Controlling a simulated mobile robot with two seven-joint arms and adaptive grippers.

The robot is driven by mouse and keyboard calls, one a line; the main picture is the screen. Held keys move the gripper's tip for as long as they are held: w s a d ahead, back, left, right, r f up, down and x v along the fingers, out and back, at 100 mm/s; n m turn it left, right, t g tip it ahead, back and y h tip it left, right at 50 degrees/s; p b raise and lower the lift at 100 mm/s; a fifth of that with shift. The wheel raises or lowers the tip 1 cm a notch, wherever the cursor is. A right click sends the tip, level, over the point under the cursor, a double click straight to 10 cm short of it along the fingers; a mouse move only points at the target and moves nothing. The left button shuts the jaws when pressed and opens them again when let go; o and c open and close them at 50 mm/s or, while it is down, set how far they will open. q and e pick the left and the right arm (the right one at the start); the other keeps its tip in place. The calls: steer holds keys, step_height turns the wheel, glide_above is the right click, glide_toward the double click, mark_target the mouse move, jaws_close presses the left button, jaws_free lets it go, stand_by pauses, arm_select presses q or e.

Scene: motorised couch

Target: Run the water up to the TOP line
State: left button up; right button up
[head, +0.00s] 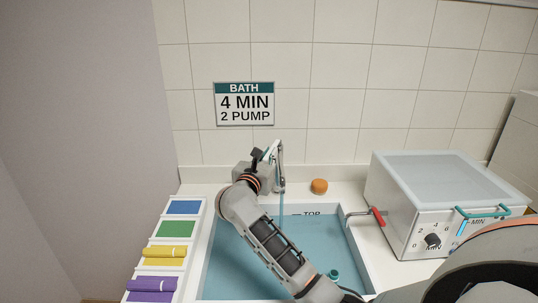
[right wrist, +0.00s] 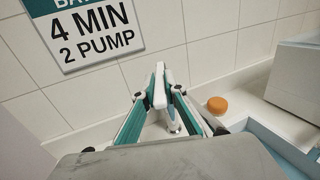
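The basin (head: 358,262) holds blue water (head: 232,262). The TOP mark (head: 311,213) is on its far inner wall, with the water surface close below it; the exact gap is too small to tell. The chrome tap (head: 281,160) stands at the back edge. A thin bluish vertical strip hangs below its spout, apparently running water. My right gripper (head: 264,158) is beside the tap, left of the spout. My left gripper is out of view.
An orange round item (head: 319,186) sits on the back ledge. A red-handled lever (head: 377,217) is at the basin's right edge, beside a white box with a dial (head: 433,241). Coloured folded cloths (head: 165,254) lie left. A sign (head: 244,104) hangs behind.

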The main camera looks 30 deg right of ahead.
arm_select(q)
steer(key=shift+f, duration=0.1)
arm_select(e)
jaws_close()
